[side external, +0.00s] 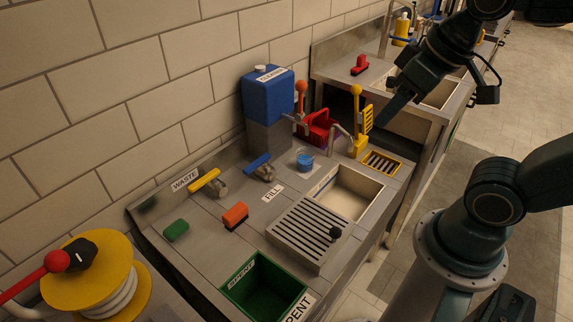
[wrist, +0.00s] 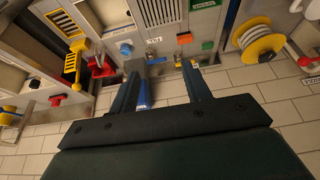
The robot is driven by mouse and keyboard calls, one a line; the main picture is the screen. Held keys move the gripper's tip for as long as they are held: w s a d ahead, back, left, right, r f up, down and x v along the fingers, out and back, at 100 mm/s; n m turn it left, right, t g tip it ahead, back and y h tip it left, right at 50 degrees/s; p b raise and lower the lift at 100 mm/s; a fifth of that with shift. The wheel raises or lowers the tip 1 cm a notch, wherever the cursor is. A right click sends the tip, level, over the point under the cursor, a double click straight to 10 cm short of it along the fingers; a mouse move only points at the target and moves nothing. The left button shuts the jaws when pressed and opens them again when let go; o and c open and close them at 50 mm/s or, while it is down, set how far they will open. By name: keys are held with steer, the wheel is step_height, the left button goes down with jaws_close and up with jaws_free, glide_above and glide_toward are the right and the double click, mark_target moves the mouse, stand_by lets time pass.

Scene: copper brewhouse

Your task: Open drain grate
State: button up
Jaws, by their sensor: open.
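A grey slatted drain grate (side external: 297,236) with a black knob (side external: 335,234) lies flat on the steel counter, beside the open part of a sink basin (side external: 346,193). It shows partly at the top of the wrist view (wrist: 158,12). A smaller yellow-framed grate (side external: 382,163) lies flat near the counter's right end, also in the wrist view (wrist: 62,23). My gripper (side external: 388,104) is above the counter's back right, near the yellow upright slatted piece (side external: 366,119), apart from both grates. In the wrist view its fingers (wrist: 160,75) are spread and empty.
A blue tank (side external: 268,94), red caddy (side external: 318,127), ball-topped levers (side external: 356,91) and a tap (side external: 342,131) crowd the back. Orange (side external: 235,214) and green (side external: 176,230) brushes, a green bin (side external: 262,287) and a yellow reel (side external: 95,275) are left. The tiled wall bounds the back.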

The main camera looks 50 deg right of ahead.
steer(key=w+f+g, duration=0.5)
steer(key=w+f, duration=0.4)
steer(key=g, duration=0.4)
glide_toward(335, 229)
steer(key=v, duration=0.5)
steer(key=shift+w+f, duration=0.1)
steer(key=shift+f, duration=0.15)
steer(key=shift+f, duration=0.15)
steer(key=shift+s+x, duration=0.2)
steer(key=shift+x, duration=6.55)
jaws_close()
